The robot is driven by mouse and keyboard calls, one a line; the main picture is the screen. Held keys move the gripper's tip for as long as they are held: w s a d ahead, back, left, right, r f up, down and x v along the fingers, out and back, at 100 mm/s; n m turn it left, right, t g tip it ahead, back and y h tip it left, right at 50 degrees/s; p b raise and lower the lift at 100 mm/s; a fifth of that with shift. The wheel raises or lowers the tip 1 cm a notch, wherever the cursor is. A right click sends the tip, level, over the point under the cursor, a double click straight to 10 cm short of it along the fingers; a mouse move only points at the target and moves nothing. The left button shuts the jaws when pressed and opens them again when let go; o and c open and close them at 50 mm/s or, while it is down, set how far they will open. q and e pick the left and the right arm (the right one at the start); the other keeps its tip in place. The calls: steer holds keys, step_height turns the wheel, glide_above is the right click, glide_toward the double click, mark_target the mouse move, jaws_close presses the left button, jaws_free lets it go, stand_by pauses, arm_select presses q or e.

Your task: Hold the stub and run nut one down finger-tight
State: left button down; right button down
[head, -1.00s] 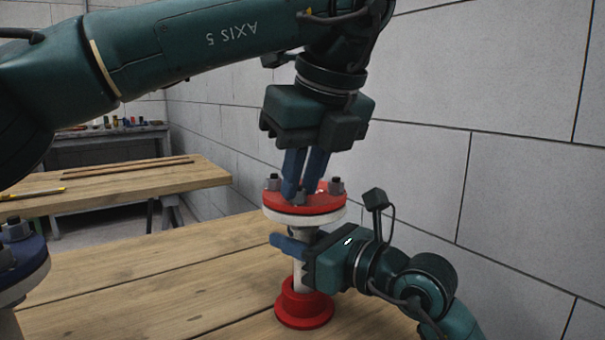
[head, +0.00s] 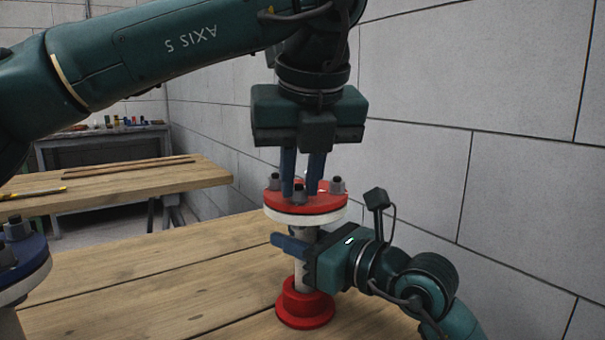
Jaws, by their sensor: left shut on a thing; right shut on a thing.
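The stub (head: 301,274) is a pale upright pipe with a red flange (head: 325,202) over a white ring on top and a red foot on the bench. My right gripper (head: 299,248) reaches in from the right and is shut on the stub's pipe below the flange. Its far finger is partly hidden.
A blue flange (head: 30,253) with nuts on a white ring stands at the left edge. A second wooden table (head: 130,185) and a cluttered shelf (head: 105,133) are behind. A block wall (head: 500,130) closes the right side.

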arm_select(q)
steer(key=shift+a+m+h, duration=0.15)
steer(key=shift+m+h, duration=0.45)
steer(key=shift+m, duration=1.1)
steer(key=c, duration=1.3)
jaws_free()
steer(key=shift+c, duration=0.2)
steer(key=v, duration=1.2)
steer(key=shift+s+a, duration=0.1)
steer(key=shift+s, duration=0.05)
steer(key=shift+c, duration=0.6)
